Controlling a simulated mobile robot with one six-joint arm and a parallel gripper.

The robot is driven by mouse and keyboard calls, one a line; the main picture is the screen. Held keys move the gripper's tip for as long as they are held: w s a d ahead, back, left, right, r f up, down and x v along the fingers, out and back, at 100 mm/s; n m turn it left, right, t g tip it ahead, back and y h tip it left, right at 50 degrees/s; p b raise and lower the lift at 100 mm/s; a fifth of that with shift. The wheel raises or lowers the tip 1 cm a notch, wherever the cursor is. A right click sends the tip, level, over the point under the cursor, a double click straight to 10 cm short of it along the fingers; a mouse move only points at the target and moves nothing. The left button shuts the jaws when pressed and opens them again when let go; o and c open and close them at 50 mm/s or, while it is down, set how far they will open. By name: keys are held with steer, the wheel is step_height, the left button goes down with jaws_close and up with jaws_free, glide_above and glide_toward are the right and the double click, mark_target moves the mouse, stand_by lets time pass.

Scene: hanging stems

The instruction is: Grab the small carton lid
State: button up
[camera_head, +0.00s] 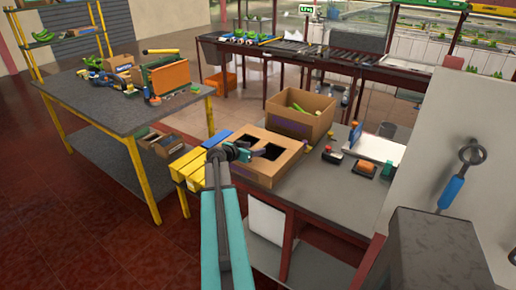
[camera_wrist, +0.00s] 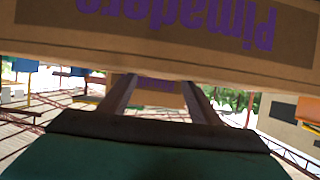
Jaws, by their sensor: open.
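The small carton lid (camera_head: 287,163) is a brown cardboard top with two dark openings, on the near end of the grey bench. My gripper (camera_head: 250,154) is at its left part, over the lid in this view; whether they touch I cannot tell. In the wrist view, my gripper (camera_wrist: 160,97) is open, its two dark fingers apart. A cardboard face (camera_wrist: 200,40) with upside-down purple lettering fills the top of that view, close to the fingers. Another purple-printed cardboard piece shows between the fingers, with nothing visibly clamped.
An open carton (camera_head: 302,125) with green produce stands just behind the lid. Yellow and blue bars (camera_head: 196,165) lie to its left. Small red and orange items (camera_head: 366,168) and a white tray (camera_head: 374,147) are to the right. A grey table (camera_head: 100,110) stands at left.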

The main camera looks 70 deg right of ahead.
steer(key=shift+x, duration=0.85)
steer(key=c, duration=1.4)
step_height(320, 180, up, 10)
steer(key=b, duration=0.2)
steer(key=shift+b, duration=0.3)
